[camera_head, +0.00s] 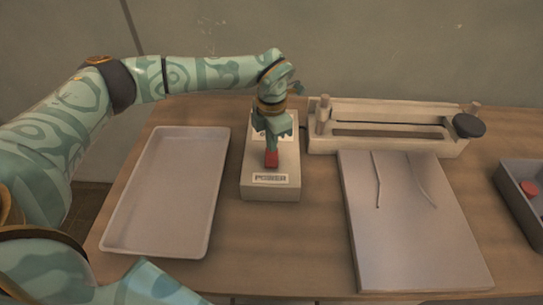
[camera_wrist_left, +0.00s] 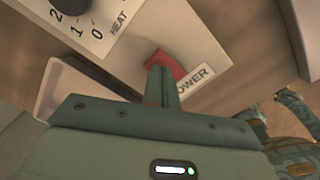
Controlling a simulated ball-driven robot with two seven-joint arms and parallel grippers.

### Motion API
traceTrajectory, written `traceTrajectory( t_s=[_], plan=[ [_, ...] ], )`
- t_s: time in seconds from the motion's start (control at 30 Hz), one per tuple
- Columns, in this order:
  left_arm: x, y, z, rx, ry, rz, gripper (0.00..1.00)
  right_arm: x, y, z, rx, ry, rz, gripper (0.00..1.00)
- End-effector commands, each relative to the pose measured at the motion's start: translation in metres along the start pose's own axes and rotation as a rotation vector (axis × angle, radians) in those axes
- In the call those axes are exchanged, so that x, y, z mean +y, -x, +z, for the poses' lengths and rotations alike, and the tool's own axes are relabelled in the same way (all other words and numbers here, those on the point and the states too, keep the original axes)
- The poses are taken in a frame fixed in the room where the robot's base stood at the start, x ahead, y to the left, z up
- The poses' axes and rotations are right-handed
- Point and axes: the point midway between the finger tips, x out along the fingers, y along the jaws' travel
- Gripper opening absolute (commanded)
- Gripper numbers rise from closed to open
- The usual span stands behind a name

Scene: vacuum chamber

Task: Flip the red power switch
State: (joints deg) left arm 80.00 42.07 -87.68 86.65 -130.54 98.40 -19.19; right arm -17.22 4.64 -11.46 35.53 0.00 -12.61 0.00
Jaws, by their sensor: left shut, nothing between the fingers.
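The red power switch (camera_head: 271,159) sits on a pale box (camera_head: 257,192) with a POWER label, in the middle of the table in the head view. My left gripper (camera_head: 271,146) is shut and empty, pointing down just above and behind the switch. In the left wrist view the shut fingertips (camera_wrist_left: 161,72) overlap the red switch (camera_wrist_left: 168,64), beside the POWER label. I cannot tell whether they touch it. Part of the switch is hidden behind the fingers. My right gripper is not seen clearly in either view.
A white tray (camera_head: 121,243) lies left of the box. A sealer-like device (camera_head: 400,146) with a black knob stands at the back right, a pale board (camera_head: 425,262) in front of it. A grey bin (camera_head: 512,192) with a red item is at the far right. The box also has a heat dial (camera_wrist_left: 72,4).

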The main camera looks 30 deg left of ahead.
Motion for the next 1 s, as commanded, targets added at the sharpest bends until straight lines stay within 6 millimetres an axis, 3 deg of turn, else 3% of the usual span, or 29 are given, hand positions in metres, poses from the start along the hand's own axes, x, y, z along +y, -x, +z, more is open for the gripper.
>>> traceTrajectory(
  t_s=[1.0],
  plan=[
    [0.0, -0.016, 0.0, 0.001, -0.001, 0.0, 0.0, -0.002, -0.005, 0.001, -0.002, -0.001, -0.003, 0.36]
  ],
)
